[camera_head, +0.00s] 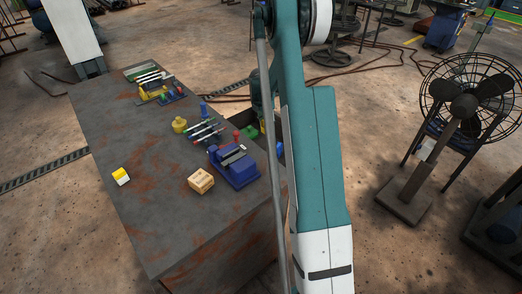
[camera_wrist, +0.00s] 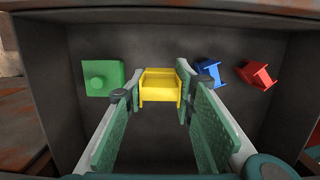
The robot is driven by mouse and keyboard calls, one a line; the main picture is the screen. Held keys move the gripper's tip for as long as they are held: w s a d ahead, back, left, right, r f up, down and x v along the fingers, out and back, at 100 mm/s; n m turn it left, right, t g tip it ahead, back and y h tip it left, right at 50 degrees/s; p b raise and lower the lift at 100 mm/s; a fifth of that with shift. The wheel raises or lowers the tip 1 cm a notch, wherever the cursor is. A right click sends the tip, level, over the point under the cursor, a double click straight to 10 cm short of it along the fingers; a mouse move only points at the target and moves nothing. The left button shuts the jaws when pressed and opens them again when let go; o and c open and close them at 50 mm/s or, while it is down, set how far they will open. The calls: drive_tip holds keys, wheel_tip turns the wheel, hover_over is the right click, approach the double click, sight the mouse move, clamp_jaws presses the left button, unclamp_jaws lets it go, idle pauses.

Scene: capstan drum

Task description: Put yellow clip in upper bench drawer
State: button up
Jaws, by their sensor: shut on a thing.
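In the wrist view the yellow clip (camera_wrist: 160,88) is between the two green fingers of my gripper (camera_wrist: 160,80), which is shut on it. My gripper and the clip are over the inside of an open grey drawer (camera_wrist: 52,95). Whether the clip touches the drawer floor I cannot tell. In the head view the open drawer (camera_head: 232,113) shows at the bench's right side, partly hidden by my arm. My fingers are hidden there.
In the drawer are a green block with a round knob (camera_wrist: 104,79), a blue clip (camera_wrist: 209,71) and a red clip (camera_wrist: 257,74). The bench (camera_head: 150,215) carries a blue vise (camera_head: 234,167), a wooden block (camera_head: 201,181) and a yellow-and-white block (camera_head: 121,176). A fan (camera_head: 465,105) stands right.

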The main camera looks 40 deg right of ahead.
drive_tip(key=shift+f+b, duration=0.55)
drive_tip(key=shift+f, duration=2.2)
drive_tip(key=shift+f+b, duration=0.5)
drive_tip(key=shift+f, duration=1.4)
drive_tip(key=shift+f, duration=0.1)
drive_tip(key=o, duration=0.3)
drive_tip(key=shift+f, duration=0.1)
drive_tip(key=o, duration=0.5)
drive_tip(key=shift+r, duration=0.25)
drive_tip(key=r, duration=0.4)
drive_tip(key=a+r+p, duration=0.1)
drive_tip(key=r, duration=0.3)
drive_tip(key=r+p, duration=0.1)
drive_tip(key=r, duration=0.2)
drive_tip(key=shift+a+r, duration=0.4)
